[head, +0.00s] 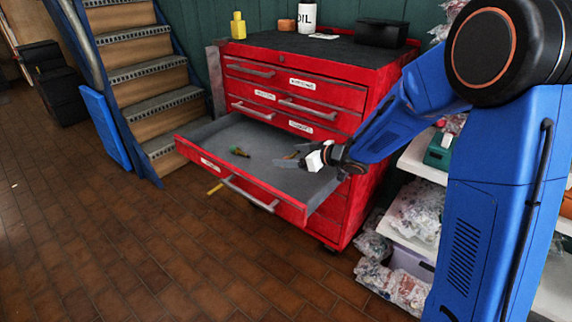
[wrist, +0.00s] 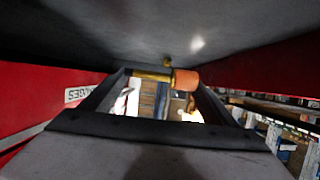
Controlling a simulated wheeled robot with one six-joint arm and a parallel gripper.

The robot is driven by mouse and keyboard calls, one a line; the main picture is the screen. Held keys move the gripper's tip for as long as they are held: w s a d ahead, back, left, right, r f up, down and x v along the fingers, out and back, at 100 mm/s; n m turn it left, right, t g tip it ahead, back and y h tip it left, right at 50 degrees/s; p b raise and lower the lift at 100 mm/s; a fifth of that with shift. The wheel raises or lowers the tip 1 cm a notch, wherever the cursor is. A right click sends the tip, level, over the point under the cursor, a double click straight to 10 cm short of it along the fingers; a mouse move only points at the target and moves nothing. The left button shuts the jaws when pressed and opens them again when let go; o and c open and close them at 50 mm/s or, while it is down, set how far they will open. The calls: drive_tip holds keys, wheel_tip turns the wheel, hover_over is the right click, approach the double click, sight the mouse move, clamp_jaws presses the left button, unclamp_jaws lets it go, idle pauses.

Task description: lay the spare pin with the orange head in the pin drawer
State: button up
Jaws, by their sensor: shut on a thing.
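The pin drawer (head: 222,131) is pulled out from the red cabinet, and its grey floor shows. My gripper (head: 296,154) reaches into its right part from the right, low over the floor. In the wrist view my gripper (wrist: 163,78) is shut on the spare pin, whose brass shaft (wrist: 149,75) and orange head (wrist: 186,81) lie across between the fingertips. In the head view the pin is a small brownish-orange spot (head: 290,156) at the fingertips. I cannot tell whether it touches the drawer floor.
The drawer's front panel (head: 240,186) and side walls border the space around my gripper. A shelf with wrapped bags (head: 415,213) stands right of the cabinet.

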sight(291, 174)
drive_tip(key=shift+f, duration=2.75)
drive_tip(key=shift+f, duration=0.1)
drive_tip(key=o, duration=1.1)
drive_tip(key=shift+s+d+r, duration=0.1)
drive_tip(key=shift+d+r, duration=0.05)
drive_tip(key=shift+r, duration=0.1)
drive_tip(key=v, duration=1.1)
drive_tip(key=shift+s+d+r, duration=0.15)
drive_tip(key=shift+s+r, duration=0.05)
